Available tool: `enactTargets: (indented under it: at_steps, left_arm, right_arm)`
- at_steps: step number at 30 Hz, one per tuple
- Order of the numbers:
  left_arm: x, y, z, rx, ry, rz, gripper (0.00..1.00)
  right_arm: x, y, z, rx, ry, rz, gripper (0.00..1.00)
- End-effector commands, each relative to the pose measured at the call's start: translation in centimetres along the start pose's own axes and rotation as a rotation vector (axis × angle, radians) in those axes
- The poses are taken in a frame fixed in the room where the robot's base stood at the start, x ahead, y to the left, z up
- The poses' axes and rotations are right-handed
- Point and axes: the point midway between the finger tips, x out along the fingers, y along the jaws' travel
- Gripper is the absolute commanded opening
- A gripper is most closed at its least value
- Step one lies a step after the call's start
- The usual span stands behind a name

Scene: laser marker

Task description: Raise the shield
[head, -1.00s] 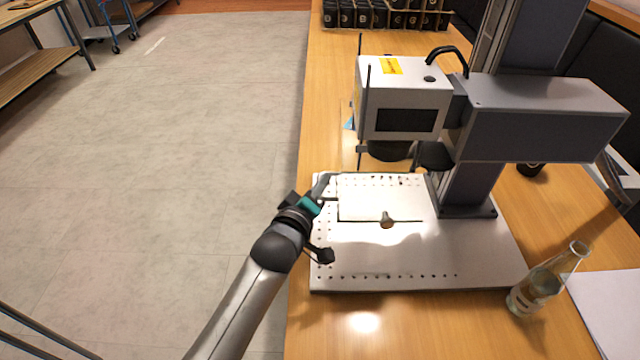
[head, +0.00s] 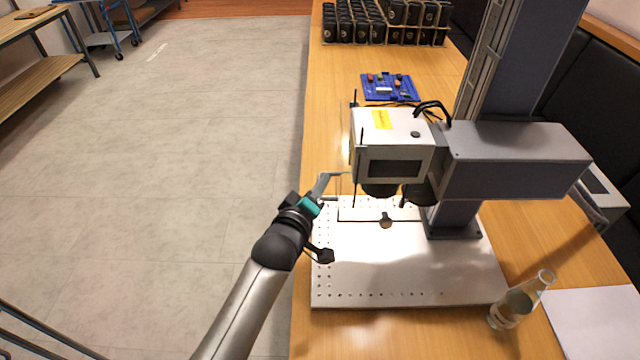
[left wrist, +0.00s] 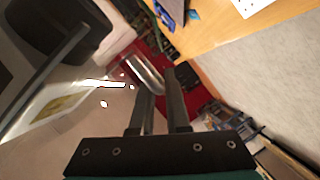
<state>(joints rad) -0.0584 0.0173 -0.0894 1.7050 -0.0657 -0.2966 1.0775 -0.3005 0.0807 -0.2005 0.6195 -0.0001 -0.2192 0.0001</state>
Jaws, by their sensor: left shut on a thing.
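The laser marker (head: 393,160) has a white box-shaped head over a perforated metal base plate (head: 400,285). The see-through shield stands at the left side of this head, between thin dark rods (head: 360,152); its clear surface is hard to make out. My left gripper (head: 332,176) is at the left of the machine, by the shield's side, above the base plate's left edge. In the left wrist view my left gripper (left wrist: 160,88) is shut on a shiny pale piece (left wrist: 146,73), which appears to be part of the shield. My right gripper is not in view.
A small dark tag (head: 386,221) lies on the base plate. A glass bottle (head: 520,303) and white paper (head: 597,325) are at the right. A blue board (head: 390,87) and racks of black items (head: 365,22) stand behind.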

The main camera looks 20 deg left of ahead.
Motion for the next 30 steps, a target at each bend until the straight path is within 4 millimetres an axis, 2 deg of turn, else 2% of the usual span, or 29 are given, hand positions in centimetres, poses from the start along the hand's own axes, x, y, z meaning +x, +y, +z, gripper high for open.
enactTargets:
  at_steps: [9, 10, 18, 26, 30]
  left_arm:
    - [0.0, 0.0, -0.2, -0.002, 0.004, 0.0, 0.0]
    - [0.0, 0.0, -0.2, -0.002, 0.004, 0.0, 0.15]
    - [0.0, 0.0, -0.1, -0.001, 0.002, 0.0, 0.42]
    - [-0.1, 0.0, -0.1, 0.0, 0.001, 0.0, 0.42]
    - [-1.1, 0.0, 0.0, 0.0, 0.0, -0.001, 0.42]
  right_arm:
    - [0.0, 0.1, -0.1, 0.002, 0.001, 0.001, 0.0]
    - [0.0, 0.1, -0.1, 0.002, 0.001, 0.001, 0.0]
    - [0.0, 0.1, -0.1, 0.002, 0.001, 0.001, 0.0]
    - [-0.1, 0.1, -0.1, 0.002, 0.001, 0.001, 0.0]
    - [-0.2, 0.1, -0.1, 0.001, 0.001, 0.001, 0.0]
